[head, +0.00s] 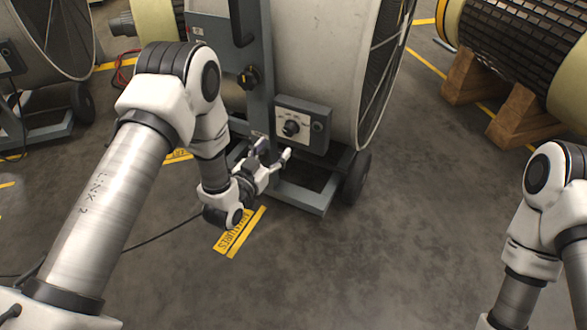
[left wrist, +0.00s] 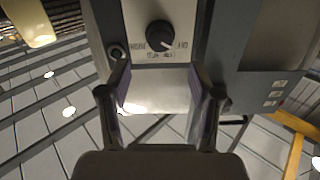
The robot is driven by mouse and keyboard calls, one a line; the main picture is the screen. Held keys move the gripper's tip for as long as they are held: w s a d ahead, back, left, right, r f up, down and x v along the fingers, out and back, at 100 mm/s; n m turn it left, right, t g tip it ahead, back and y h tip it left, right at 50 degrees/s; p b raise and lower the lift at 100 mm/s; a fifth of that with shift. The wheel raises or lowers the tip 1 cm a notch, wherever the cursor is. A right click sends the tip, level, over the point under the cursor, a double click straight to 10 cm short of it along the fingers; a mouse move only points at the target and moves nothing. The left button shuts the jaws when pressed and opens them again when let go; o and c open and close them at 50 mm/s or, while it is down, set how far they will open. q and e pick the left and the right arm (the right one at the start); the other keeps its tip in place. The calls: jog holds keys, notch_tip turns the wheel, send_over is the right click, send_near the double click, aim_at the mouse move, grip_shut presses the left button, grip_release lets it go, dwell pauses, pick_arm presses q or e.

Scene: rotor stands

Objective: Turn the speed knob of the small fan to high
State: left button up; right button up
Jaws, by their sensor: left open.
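The fan (head: 332,60) in the middle is a large grey drum on a wheeled frame. A control box with a pale panel (head: 303,117) is on its front. The round black speed knob (head: 291,128) sits on that panel; it also shows at the top of the left wrist view (left wrist: 160,35), where a pale mark on it seems to point to the lower right. My left gripper (head: 275,150) is open and empty, just below and left of the box, apart from the knob. In the left wrist view its fingers (left wrist: 158,76) stand apart below the knob. My right gripper is out of view.
A black knob (head: 248,77) is on the fan's upright post. Another fan (head: 45,45) stands at the left. A dark ribbed rotor (head: 520,45) rests on wooden blocks (head: 515,118) at the right. The floor right of the fan is clear. A black cable crosses the left floor.

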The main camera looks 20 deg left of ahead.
aim_at(287, 134)
pick_arm(q)
jog(key=w+b, duration=0.1)
jog(key=w, duration=0.1)
jog(key=w+d+b, duration=0.1)
jog(key=w, duration=0.2)
jog(key=w+b, duration=0.1)
jog(key=w, duration=0.1)
jog(key=shift+w+d+f+b, duration=0.2)
jog(key=shift+w+f+b, duration=0.1)
jog(key=shift+w+f, duration=0.1)
jog(key=c, duration=1.1)
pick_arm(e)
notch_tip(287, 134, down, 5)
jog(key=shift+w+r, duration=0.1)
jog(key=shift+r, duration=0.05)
